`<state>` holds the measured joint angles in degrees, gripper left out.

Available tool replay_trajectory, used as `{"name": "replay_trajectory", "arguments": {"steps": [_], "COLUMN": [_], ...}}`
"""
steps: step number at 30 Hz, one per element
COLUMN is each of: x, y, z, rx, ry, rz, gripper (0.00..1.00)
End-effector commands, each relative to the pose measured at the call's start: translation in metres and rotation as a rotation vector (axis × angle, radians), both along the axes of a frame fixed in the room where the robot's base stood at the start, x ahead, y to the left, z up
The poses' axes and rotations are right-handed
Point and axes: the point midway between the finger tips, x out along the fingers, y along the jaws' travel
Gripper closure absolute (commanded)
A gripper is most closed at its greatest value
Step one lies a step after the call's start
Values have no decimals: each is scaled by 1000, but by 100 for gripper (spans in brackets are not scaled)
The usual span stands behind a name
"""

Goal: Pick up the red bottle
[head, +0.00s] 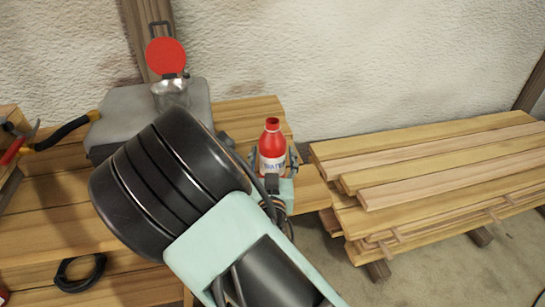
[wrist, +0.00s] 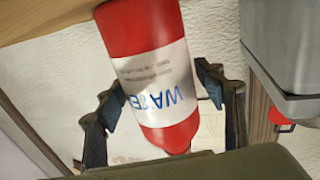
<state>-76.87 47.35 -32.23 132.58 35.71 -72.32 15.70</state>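The red bottle (head: 272,140) has a white label with blue lettering and appears upright near the right end of the wooden bench. It also fills the middle of the wrist view (wrist: 140,30), its base end toward the bench at the top. My gripper (head: 273,160) is around the bottle, one finger on each side. In the wrist view my gripper (wrist: 160,97) has its fingers spread beside the label, with a narrow gap visible on the right. Contact on the left side cannot be told. The bottle's lower part is partly hidden in the head view by my gripper.
A grey box (head: 105,125) with a metal can (head: 170,93) and a red disc (head: 166,56) stands left of the bottle. Pliers (head: 67,131) and a black ring (head: 80,271) lie farther left. Stacked planks (head: 430,170) are at right. A rough wall stands behind.

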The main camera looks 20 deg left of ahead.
Motion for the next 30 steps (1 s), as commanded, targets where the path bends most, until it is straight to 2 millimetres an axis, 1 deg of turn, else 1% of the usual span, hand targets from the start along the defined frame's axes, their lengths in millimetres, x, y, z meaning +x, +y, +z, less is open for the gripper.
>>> {"name": "replay_trajectory", "arguments": {"steps": [1, 2, 10, 11, 23, 30], "x": [0, 0, 0, 0, 0, 0], "y": [0, 0, 0, 0, 0, 0], "z": [0, 0, 0, 0, 4, 19], "rx": [0, 0, 0, 1, 1, 3], "ry": [0, 0, 0, -1, -1, -1], "rz": [0, 0, 0, 0, 0, -1], "gripper": [45, 48, 78, 79, 79, 79]}}
